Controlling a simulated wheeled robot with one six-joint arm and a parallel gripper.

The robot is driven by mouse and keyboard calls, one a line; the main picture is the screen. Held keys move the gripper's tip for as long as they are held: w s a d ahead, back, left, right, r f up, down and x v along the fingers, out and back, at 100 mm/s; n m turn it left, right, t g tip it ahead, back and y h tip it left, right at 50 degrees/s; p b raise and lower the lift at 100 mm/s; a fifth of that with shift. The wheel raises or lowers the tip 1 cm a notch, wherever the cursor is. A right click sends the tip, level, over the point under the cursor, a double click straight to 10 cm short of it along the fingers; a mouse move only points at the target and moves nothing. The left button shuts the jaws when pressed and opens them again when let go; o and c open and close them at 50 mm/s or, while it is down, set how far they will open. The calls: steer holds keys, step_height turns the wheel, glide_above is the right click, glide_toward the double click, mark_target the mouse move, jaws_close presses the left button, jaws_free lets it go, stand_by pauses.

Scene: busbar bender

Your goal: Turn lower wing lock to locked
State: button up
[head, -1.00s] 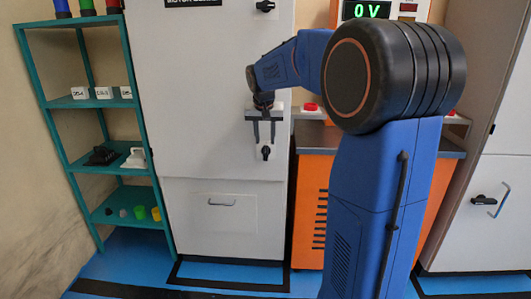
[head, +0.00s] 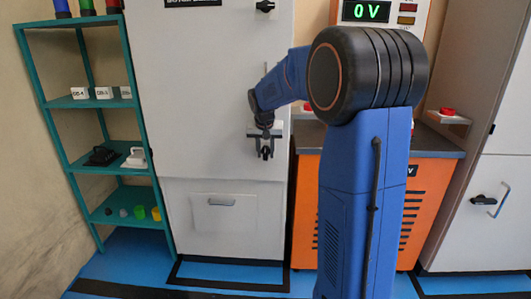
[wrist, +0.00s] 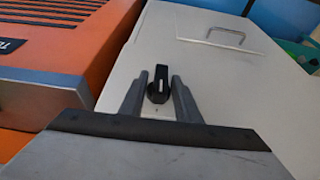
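The lower wing lock is a small black knob (head: 265,154) on the pale cabinet door (head: 215,105), near its right edge. My gripper (head: 265,149) is at the knob, in front of the door. The wrist view shows my gripper (wrist: 159,78) open, one grey finger on each side of the knob. Narrow gaps show between knob and fingers. How deep the knob sits between the fingertips is hard to tell.
Another black knob (head: 265,6) is higher on the door. A panel with a handle (head: 221,202) is below. A teal shelf (head: 70,170) with small items stands left. An orange cabinet (head: 309,200) stands close on the right, with a red button (head: 447,112) farther right.

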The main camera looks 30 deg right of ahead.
jaws_close()
steer(key=shift+s+y, duration=0.1)
steer(key=shift+y, duration=0.2)
steer(key=shift+d+m+t+y, duration=0.2)
steer(key=shift+m+t+y, duration=0.2)
steer(key=shift+t+y, duration=0.6)
steer(key=t+y, duration=0.1)
steer(key=y, duration=0.1)
steer(key=m+t+y, duration=0.1)
steer(key=t+y, duration=0.1)
steer(key=shift+s+d+f, duration=0.15)
steer(key=shift+f, duration=0.05)
steer(key=t+y, duration=0.1)
steer(key=m+t+y, duration=0.1)
steer(key=t+y, duration=0.1)
steer(key=shift+d+f+m+t+y, duration=0.1)
steer(key=shift+f+m+t+y, duration=0.2)
steer(key=shift+t+y, duration=0.1)
steer(key=shift+m+t+y, duration=0.5)
steer(key=shift+t+y, duration=0.4)
steer(key=shift+t, duration=0.3)
steer(key=shift+y, duration=0.3)
